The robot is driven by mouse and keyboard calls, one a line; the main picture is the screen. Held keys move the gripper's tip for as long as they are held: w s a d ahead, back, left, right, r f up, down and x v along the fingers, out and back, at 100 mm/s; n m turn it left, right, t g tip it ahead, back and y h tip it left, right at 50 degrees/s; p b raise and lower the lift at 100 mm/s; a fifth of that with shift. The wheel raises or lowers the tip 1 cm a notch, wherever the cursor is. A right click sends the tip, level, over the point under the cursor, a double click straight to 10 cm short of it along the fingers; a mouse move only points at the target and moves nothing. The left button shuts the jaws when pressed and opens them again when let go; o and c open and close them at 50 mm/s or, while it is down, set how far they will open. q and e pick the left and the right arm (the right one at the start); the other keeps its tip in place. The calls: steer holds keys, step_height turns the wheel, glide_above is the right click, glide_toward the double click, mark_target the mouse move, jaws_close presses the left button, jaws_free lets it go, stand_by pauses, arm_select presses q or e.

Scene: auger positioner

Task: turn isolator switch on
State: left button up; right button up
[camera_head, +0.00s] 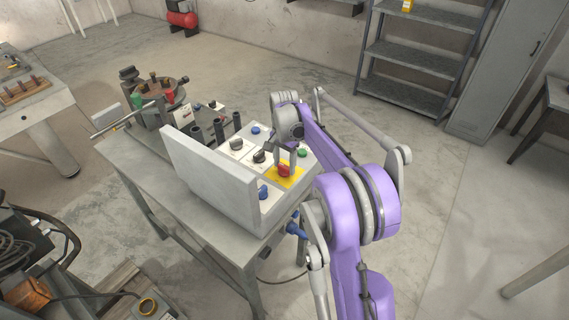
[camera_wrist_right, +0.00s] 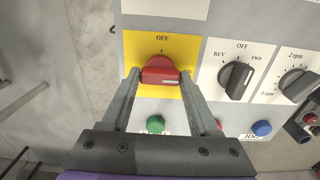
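The isolator switch is a red rotary knob (camera_wrist_right: 160,76) on a yellow plate (camera_wrist_right: 133,48), with "OFF" printed above it. Its handle lies crosswise in the right wrist view, with a pale mark toward its right end. The knob also shows in the head view (camera_head: 284,171). My right gripper (camera_wrist_right: 161,77) has one finger at each end of the handle, and the fingertips appear to touch it. It reaches down onto the panel in the head view (camera_head: 283,160). The fingers hide parts of the plate beside the knob. My left gripper is not in view.
A black selector (camera_wrist_right: 236,80), a speed knob (camera_wrist_right: 298,85), a green button (camera_wrist_right: 156,124) and a blue button (camera_wrist_right: 262,128) sit close by on the grey panel. An upright grey plate (camera_head: 208,180) stands at the panel's left. The table (camera_head: 150,172) holds a machine (camera_head: 160,92).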

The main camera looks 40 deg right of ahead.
mark_target(285, 166)
steer(key=o, duration=0.4)
step_height(285, 166, up, 11)
steer(key=shift+f+p, duration=0.1)
steer(key=shift+p, duration=0.2)
stand_by(0.6)
